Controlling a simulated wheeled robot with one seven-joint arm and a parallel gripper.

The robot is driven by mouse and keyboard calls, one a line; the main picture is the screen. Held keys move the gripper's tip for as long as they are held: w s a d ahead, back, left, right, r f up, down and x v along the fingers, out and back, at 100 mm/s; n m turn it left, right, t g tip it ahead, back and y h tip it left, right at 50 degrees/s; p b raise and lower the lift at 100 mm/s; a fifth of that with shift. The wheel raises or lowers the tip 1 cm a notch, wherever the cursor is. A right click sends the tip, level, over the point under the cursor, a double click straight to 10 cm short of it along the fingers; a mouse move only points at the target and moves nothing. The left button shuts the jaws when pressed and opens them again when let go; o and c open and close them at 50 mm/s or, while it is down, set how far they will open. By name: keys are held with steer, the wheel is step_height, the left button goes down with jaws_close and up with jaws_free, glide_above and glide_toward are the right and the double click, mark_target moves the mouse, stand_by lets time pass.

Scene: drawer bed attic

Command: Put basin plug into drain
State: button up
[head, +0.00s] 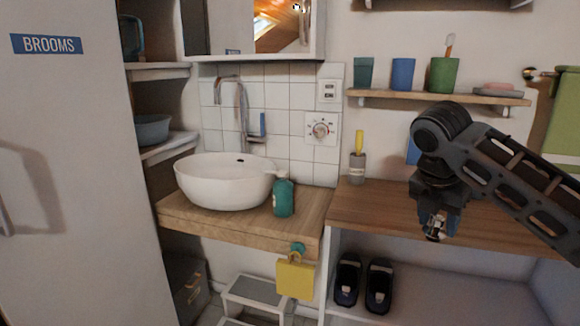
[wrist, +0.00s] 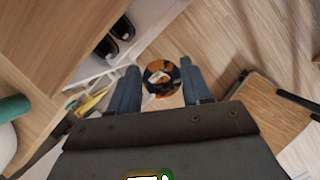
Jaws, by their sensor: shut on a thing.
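My gripper (head: 434,226) hangs over the right-hand wooden counter in the head view. In the wrist view its two fingers (wrist: 160,85) are shut on a small round orange-brown and dark piece with a pale part, which I take to be the basin plug (wrist: 161,73). In the head view only a small bit of the plug (head: 435,234) shows below the fingers. The white basin (head: 215,190) stands on the left wooden counter, well left of my gripper. A small dark opening shows inside it near the back rim; the basin's bottom is hidden.
A teal bottle (head: 283,198) stands right of the basin. A grey holder with a yellow item (head: 358,165) stands at the right counter's back. A shelf with cups (head: 403,74) is above. A yellow tag-like object (head: 295,279) hangs below the left counter. Dark shoes (head: 379,287) sit below.

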steer(key=s+a+f+m+g+y+p, duration=0.1)
steer(key=s+a+f+m+g+p, duration=0.2)
steer(key=s+f+m, duration=0.4)
steer(key=s+a+f+m+g+y+p, duration=0.2)
steer(key=s+f+m, duration=0.5)
steer(key=f+m, duration=0.6)
steer(key=a+m+g+p, duration=0.1)
steer(key=a+m+g, duration=0.1)
steer(key=m, duration=0.3)
steer(key=shift+s+a+m+y+p, duration=0.3)
steer(key=shift+a+m, duration=0.1)
steer(key=shift+a, duration=0.05)
